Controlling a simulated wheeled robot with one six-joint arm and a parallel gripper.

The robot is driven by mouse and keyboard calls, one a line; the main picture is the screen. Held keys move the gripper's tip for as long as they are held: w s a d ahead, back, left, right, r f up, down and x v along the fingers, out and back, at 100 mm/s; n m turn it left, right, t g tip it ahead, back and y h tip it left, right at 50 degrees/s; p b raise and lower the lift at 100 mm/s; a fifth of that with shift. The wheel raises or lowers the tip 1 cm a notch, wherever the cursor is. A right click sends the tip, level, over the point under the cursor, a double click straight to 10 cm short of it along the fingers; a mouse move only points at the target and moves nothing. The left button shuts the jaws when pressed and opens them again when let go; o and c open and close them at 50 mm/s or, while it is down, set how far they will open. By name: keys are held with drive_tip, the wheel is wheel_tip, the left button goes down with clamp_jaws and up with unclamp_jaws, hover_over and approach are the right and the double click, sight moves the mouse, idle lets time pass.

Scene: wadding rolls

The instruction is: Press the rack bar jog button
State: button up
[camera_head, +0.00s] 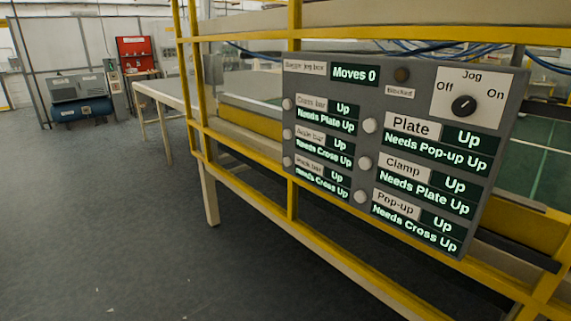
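A grey jog box panel (345,75) hangs on the yellow frame at the right. Its left column has three white round buttons: the top one (288,104) beside "Cross bar", the middle one (287,134) and the bottom one (287,162). The middle and bottom labels are blurred, so I cannot tell which is the rack bar. All rows read "Up". The right column has buttons for Plate (370,125), Clamp (365,163) and Pop-up (361,197). A black Jog knob (463,105) sits between "Off" and "On". My gripper is not in view.
Yellow frame rails (290,198) run beside and below the panel. A pale table (158,92) stands behind at the left. A blue-tanked compressor (80,105) and a red cabinet (134,52) are far back. The grey floor (110,220) at the left is clear.

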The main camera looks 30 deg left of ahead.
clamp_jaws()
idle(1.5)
